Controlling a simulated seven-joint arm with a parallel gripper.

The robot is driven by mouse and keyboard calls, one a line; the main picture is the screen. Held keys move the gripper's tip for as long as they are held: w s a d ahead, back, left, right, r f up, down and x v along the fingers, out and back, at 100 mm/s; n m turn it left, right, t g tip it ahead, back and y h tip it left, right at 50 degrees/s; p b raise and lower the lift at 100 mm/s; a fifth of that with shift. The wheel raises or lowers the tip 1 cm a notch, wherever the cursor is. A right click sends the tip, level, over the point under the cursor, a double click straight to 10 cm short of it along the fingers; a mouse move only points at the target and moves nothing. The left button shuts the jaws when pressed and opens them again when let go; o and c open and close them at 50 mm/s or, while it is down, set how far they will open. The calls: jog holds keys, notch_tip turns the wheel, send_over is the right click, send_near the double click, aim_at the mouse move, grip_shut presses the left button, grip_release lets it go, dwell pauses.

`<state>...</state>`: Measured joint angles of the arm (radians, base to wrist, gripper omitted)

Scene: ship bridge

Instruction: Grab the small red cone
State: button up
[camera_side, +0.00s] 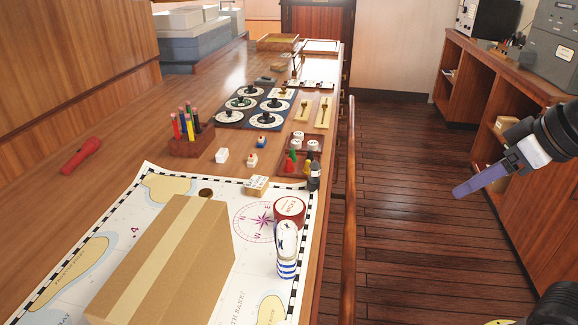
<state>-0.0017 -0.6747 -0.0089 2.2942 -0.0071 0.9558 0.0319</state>
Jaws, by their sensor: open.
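A small red cone (290,165) stands at the front left of a small dark red tray (284,173) near the right edge of the long wooden table. A green piece (294,155) and a yellow piece (307,167) stand close to it in the tray. My gripper (462,190) is at the right, out over the floor and well apart from the tray and the cone. It is open, with nothing seen in it; one purple-grey finger shows clearly and the other is hard to make out.
A dark grey object (314,177) stands at the tray's right front corner. White round pieces (298,136) are in the tray's back part. A wooden rail (349,200) runs along the table's right side.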

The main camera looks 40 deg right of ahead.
jog(key=w+r, duration=0.9)
jog(key=w, duration=0.6)
jog(key=g, duration=0.2)
send_over(289, 159)
jog(key=s, duration=0.3)
notch_tip(289, 159, down, 20)
jog(key=shift+x, duration=2.9)
jog(key=shift+w, duration=0.15)
